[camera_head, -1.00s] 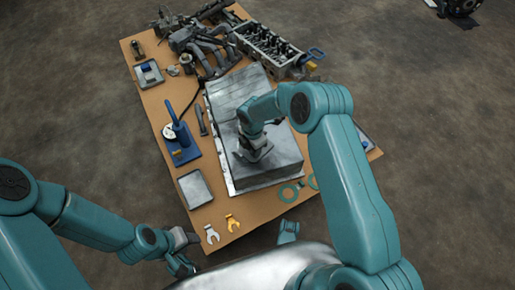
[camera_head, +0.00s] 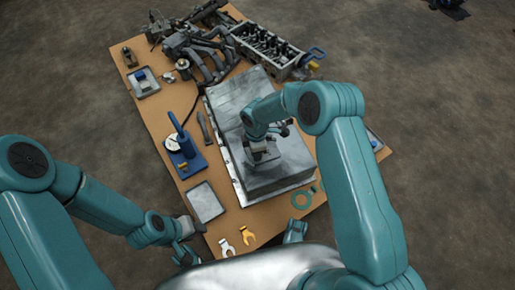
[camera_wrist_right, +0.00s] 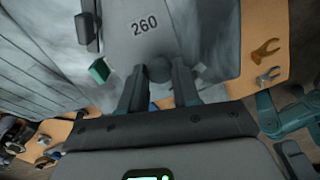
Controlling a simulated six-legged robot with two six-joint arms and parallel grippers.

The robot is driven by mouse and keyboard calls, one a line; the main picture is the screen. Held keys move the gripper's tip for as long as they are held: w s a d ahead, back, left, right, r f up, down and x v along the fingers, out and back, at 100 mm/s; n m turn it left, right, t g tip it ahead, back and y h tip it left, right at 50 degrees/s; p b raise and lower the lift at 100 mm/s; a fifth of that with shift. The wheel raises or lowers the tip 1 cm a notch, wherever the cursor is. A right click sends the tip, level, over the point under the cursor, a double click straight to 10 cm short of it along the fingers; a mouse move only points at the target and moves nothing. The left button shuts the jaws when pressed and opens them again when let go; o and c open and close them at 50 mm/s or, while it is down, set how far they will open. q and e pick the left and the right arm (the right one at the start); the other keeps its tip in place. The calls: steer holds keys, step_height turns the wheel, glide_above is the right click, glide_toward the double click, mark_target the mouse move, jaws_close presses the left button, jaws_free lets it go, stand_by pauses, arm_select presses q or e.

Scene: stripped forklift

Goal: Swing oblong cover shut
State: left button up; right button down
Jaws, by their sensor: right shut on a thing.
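A long grey metal box-like body (camera_head: 285,172) lies on the table in the head view. In the right wrist view a grey plate marked 260 (camera_wrist_right: 145,22), which looks like the oblong cover, lies in front of my fingers. My right gripper (camera_head: 262,153) is over the metal body; in the wrist view its teal fingers (camera_wrist_right: 159,85) are shut around a dark round knob (camera_wrist_right: 160,69) at the plate's near end. The cover's hinge and gap cannot be made out. My left gripper (camera_head: 187,242) is at the table's near left edge, its jaws too small to read.
A blue press with a dial (camera_head: 180,145), a grey tray (camera_head: 205,202) and two wrenches (camera_head: 238,242) lie left and near on the brown table (camera_head: 160,103). Engine parts (camera_head: 262,48) fill the far end.

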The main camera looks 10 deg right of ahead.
arm_select(q)
steer(key=shift+w, duration=0.35)
arm_select(e)
steer(key=shift+w+d, duration=0.1)
steer(key=shift+w, duration=0.05)
arm_select(q)
steer(key=shift+d, duration=0.1)
arm_select(e)
steer(key=c, duration=0.8)
jaws_free()
arm_select(q)
steer(key=shift+s, duration=0.1)
arm_select(e)
steer(key=shift+r, duration=0.15)
arm_select(q)
step_height(320, 180, up, 6)
steer(key=s+d+p, duration=0.1)
steer(key=p, duration=0.5)
steer(key=shift+s+f+g, duration=0.15)
steer(key=shift+s+g, duration=0.15)
steer(key=shift+s, duration=0.05)
arm_select(e)
step_height(320, 180, up, 16)
arm_select(q)
steer(key=shift+d, duration=0.1)
